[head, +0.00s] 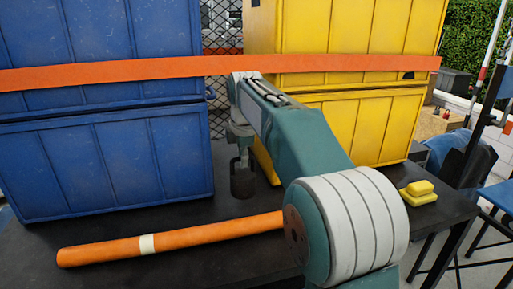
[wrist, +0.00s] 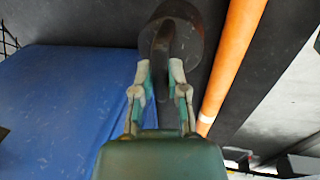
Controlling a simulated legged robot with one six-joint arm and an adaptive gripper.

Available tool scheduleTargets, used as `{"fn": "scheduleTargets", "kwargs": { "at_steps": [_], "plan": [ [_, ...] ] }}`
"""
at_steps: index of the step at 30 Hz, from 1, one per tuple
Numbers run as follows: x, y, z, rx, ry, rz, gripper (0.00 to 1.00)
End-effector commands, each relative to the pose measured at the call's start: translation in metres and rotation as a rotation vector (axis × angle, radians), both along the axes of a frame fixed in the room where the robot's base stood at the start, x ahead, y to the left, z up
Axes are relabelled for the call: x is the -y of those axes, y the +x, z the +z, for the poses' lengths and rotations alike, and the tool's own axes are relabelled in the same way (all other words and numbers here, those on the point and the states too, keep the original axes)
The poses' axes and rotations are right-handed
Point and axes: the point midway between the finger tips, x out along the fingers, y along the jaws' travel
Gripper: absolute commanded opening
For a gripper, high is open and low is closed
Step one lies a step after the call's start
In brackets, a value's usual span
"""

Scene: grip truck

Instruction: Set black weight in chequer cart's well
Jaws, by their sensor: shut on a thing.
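The black weight (head: 243,183) is dark and rounded, with a loop handle. It hangs below my gripper (head: 240,152) in the head view, in front of the gap between the blue and yellow crates. In the wrist view the weight (wrist: 188,27) is at the top centre, and my gripper (wrist: 161,70) is shut on its handle from both sides. Whether the weight's base touches the table is hard to tell. No chequer cart shows in either view.
Blue crates (head: 110,165) stand stacked at left and yellow crates (head: 355,125) at right, with an orange bar (head: 130,70) across them. An orange tube (head: 190,236) lies on the black table (head: 215,260) in front. A small yellow object (head: 418,192) sits near the right edge.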

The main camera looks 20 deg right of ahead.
Motion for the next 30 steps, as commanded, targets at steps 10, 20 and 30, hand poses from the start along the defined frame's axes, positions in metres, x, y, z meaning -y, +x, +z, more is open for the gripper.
{"fn": "scheduleTargets", "kwargs": {
  "at_steps": [10, 20, 30],
  "plan": [
    [-0.019, 0.008, -0.020, 0.007, 0.001, 0.002, 0.00],
    [-0.023, 0.009, -0.055, 0.009, 0.000, -0.001, 0.00],
    [-0.022, 0.009, -0.060, 0.001, 0.000, -0.001, 0.53]
  ]
}}
